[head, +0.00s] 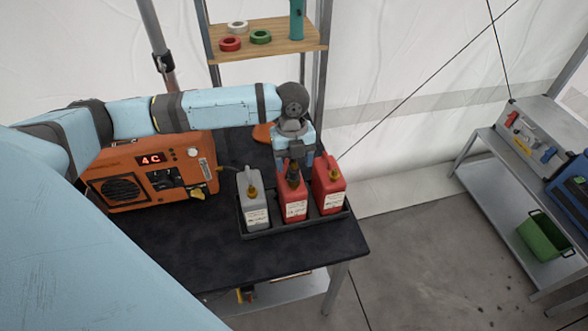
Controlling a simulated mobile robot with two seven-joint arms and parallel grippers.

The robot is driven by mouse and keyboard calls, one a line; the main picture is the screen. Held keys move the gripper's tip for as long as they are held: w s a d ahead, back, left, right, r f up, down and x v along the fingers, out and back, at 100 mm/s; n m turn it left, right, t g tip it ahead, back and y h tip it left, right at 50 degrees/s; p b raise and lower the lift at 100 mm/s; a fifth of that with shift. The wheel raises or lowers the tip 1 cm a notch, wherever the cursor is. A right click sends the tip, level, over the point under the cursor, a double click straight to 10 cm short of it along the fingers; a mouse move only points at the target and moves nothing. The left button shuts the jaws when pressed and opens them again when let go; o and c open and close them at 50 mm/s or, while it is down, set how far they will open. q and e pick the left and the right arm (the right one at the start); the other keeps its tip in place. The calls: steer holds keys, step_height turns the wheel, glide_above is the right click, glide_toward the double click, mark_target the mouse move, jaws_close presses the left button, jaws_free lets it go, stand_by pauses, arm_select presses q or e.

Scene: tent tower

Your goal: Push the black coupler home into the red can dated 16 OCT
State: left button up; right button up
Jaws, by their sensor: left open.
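Three cans stand in a black tray (262,234) at the table's right end. They are a grey can (255,212), a middle red can (294,207) and a right red can (329,186). Each has a white label, too small for me to read its date. A black coupler (294,174) stands upright at the top of the middle red can; how deep it sits I cannot tell. My left gripper (295,162) is open, pointing down just above and behind the coupler, and partly hidden by it. Whether they touch is unclear. My right gripper is not in view.
An orange heater unit (128,186) showing "4C" stands left of the tray on the black table (200,245). A wooden shelf (275,48) with rolls of tape is behind. A metal bench (500,180) stands at the right. The table's front is clear.

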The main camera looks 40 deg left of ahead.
arm_select(q)
step_height(320, 180, up, 11)
steer(key=a+b, duration=0.1)
steer(key=shift+w+f, duration=0.2)
steer(key=shift+w, duration=0.2)
steer(key=s+d+f+n+t+h, duration=0.2)
steer(key=s+d+f+n+t, duration=0.1)
steer(key=s+d+f+n, duration=0.8)
steer(key=s+a+f+n+t+y, duration=0.1)
steer(key=s+a+f+n, duration=0.2)
steer(key=s+n, duration=0.4)
steer(key=s+a+f+n+t+y, duration=0.1)
steer(key=s+a+f+n+y, duration=0.1)
steer(key=s+n, duration=0.55)
steer(key=w+d+f+m+t+h, duration=0.1)
steer(key=w+d+f+t, duration=0.2)
steer(key=f, duration=0.4)
steer(key=w+d+f+m+t+h, duration=0.1)
steer(key=w+d+f+t+h, duration=0.1)
steer(key=f, duration=0.5)
steer(key=shift+w+d+t, duration=0.55)
steer(key=shift+d+t, duration=0.1)
steer(key=shift+t, duration=0.35)
